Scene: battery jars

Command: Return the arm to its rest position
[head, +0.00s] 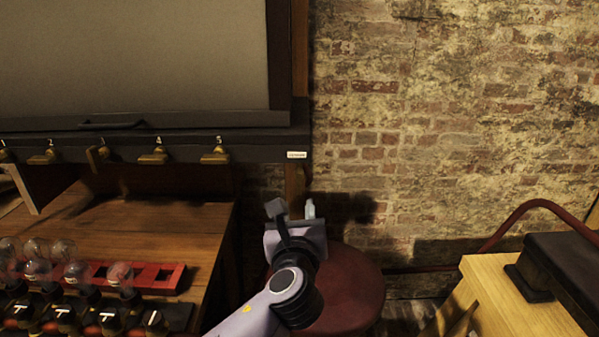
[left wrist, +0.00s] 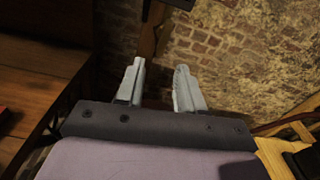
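My left arm comes in from the bottom of the head view, and its left gripper (head: 292,208) is raised in front of a round dark red stool top. In the left wrist view the same gripper (left wrist: 159,68) has its two pale fingers apart, with nothing between them. The brick wall shows through the gap. My right gripper and right arm are not in view.
A wooden table (head: 175,222) at left holds several glass jars (head: 38,270) and a red rack (head: 168,278). The stool (head: 352,285) is close to the gripper. A dark panel with brass hooks (head: 215,152) hangs above. A light wooden surface (head: 490,285) is at right.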

